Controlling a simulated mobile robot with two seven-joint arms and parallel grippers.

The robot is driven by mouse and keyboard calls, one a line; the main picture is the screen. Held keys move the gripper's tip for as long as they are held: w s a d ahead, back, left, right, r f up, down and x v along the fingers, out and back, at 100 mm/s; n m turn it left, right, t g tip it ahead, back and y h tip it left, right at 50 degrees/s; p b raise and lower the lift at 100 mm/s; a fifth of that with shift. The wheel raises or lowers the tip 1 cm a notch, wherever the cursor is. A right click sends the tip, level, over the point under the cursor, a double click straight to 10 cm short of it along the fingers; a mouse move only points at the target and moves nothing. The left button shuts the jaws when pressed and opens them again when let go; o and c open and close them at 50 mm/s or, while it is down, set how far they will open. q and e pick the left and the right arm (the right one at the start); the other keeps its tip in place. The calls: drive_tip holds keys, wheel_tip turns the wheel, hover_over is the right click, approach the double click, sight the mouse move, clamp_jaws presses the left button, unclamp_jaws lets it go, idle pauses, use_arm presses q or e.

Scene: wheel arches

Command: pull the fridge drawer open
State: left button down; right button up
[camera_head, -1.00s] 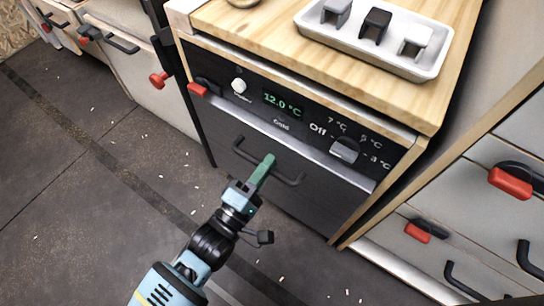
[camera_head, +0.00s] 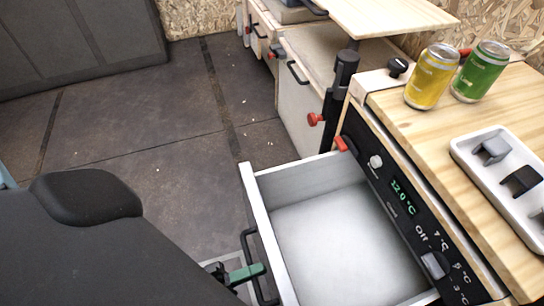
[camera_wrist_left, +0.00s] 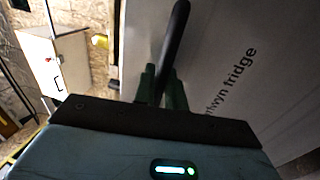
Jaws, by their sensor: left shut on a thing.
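The fridge drawer (camera_head: 258,208) is pulled well out, and its white, empty inside shows in the head view. Its front has a black bar handle (camera_head: 250,249). My left gripper (camera_head: 247,273), with green fingers, is at this handle and shut on it. In the left wrist view the green fingers (camera_wrist_left: 160,88) sit around the black handle (camera_wrist_left: 176,35), beside a pale panel (camera_wrist_left: 225,65) with lettering ending in "fridge". The dark control panel (camera_head: 408,205) reads 12.0 °C. My right gripper is in neither view.
A yellow can (camera_head: 431,77), a green can (camera_head: 481,72) and a white tray (camera_head: 468,153) with several small blocks stand on the wooden counter (camera_head: 400,122). A red knob (camera_head: 316,119) is on a cabinet behind. Open floor (camera_head: 150,130) lies to the left.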

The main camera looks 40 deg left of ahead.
use_arm(q)
drive_tip(key=shift+s+a, duration=0.3)
drive_tip(key=c, duration=1.8)
unclamp_jaws()
drive_tip(key=v, duration=0.8)
